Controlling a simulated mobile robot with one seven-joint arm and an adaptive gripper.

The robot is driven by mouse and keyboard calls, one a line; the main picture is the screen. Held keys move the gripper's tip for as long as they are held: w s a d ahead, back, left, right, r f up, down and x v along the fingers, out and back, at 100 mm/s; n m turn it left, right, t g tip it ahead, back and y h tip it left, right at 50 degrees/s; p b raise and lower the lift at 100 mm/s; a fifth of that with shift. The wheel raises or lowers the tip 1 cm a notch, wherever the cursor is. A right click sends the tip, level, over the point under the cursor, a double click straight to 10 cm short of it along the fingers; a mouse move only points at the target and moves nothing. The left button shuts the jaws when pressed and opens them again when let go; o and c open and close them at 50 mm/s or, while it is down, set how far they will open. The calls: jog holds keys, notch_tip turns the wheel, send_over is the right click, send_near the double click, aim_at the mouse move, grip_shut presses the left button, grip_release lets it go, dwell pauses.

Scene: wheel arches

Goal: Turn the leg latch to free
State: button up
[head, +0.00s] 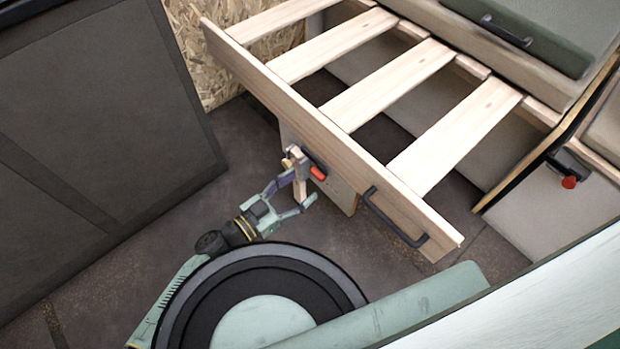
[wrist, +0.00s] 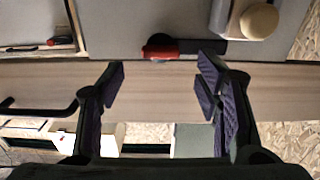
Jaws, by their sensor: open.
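My gripper (head: 297,190) is open in front of the leg and latch. In the wrist view my gripper (wrist: 162,82) has its two fingers wide apart, with the red end beyond the gap between them. Nothing is between the fingers. Contact with the leg cannot be told.
The wooden front board (head: 330,140) carries a black handle (head: 393,222) to the right of the latch. Pale slats (head: 385,85) lie behind it. A second red knob (head: 569,182) sits on the bench at far right. A dark panel (head: 90,130) stands left; floor is clear between.

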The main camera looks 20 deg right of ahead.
aim_at(315, 176)
jog(key=shift+x, duration=2.25)
jog(key=shift+c, duration=0.2)
grip_shut()
